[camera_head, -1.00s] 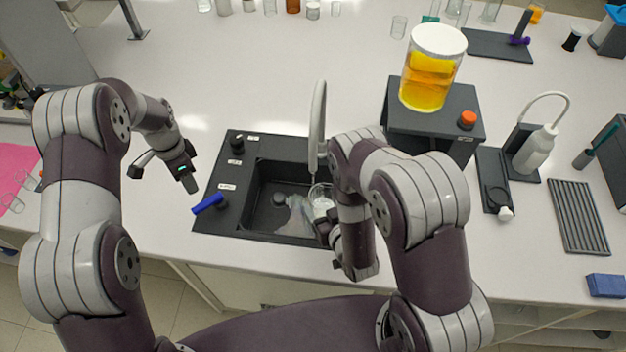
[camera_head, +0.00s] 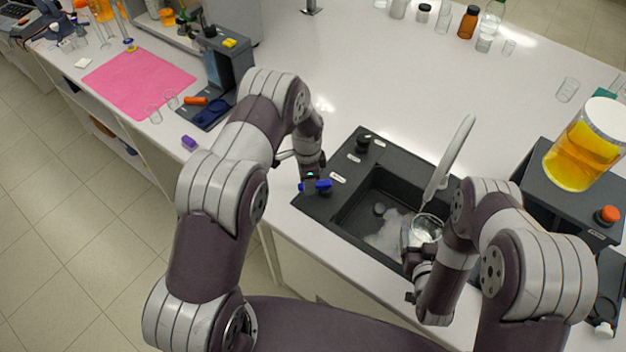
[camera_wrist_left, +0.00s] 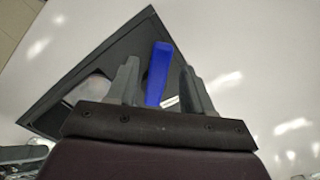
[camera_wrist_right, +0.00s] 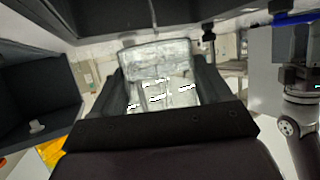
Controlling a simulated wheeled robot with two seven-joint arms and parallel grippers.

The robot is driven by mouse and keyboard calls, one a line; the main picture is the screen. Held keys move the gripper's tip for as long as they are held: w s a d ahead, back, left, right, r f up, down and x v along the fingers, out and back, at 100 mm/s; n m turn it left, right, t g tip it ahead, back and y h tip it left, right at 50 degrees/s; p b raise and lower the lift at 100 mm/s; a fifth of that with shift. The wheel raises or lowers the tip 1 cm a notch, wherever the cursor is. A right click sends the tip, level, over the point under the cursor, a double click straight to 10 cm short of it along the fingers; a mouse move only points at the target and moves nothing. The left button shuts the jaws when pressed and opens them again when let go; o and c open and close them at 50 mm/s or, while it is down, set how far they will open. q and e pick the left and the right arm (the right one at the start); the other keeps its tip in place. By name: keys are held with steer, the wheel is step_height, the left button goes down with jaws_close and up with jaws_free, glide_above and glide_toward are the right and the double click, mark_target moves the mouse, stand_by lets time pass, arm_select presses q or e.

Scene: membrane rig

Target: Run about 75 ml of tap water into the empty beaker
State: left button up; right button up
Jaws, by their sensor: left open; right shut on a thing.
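A clear glass beaker (camera_head: 428,226) is at the right side of the dark sink, under the pale curved tap spout (camera_head: 440,175). My right gripper (camera_head: 412,246) is shut on it. In the right wrist view the beaker (camera_wrist_right: 160,75) sits between the fingers, with white marks on its wall; its water level cannot be told. The blue tap lever (camera_head: 322,185) is at the sink's left edge. My left gripper (camera_head: 312,183) is open at it; in the left wrist view the lever (camera_wrist_left: 158,72) stands between the spread fingers. Contact cannot be told.
The black sink unit (camera_head: 345,215) has a pale patch in its basin, water or reflection. A yellow-filled vessel (camera_head: 583,150) stands on a dark block at right. A pink mat (camera_head: 138,82) lies at far left.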

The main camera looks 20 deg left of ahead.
arm_select(q)
steer(key=shift+f, duration=0.6)
jaws_close()
steer(key=shift+s, duration=0.1)
steer(key=n, duration=0.1)
steer(key=s+d+n, duration=0.1)
steer(key=n, duration=0.2)
steer(key=shift+s+d+n, duration=0.15)
steer(key=shift+s+n, duration=0.1)
steer(key=shift+n, duration=0.05)
steer(key=shift+s+d+r+n, duration=0.15)
steer(key=shift+d+n, duration=0.1)
steer(key=shift+n, duration=0.45)
steer(key=shift+s+d+f+n, duration=0.15)
steer(key=shift+d+n, duration=0.15)
steer(key=shift+n, duration=0.4)
steer(key=shift+s+d+r+n, duration=0.15)
steer(key=shift+d+n, duration=0.1)
steer(key=shift+n, duration=0.45)
jaws_free()
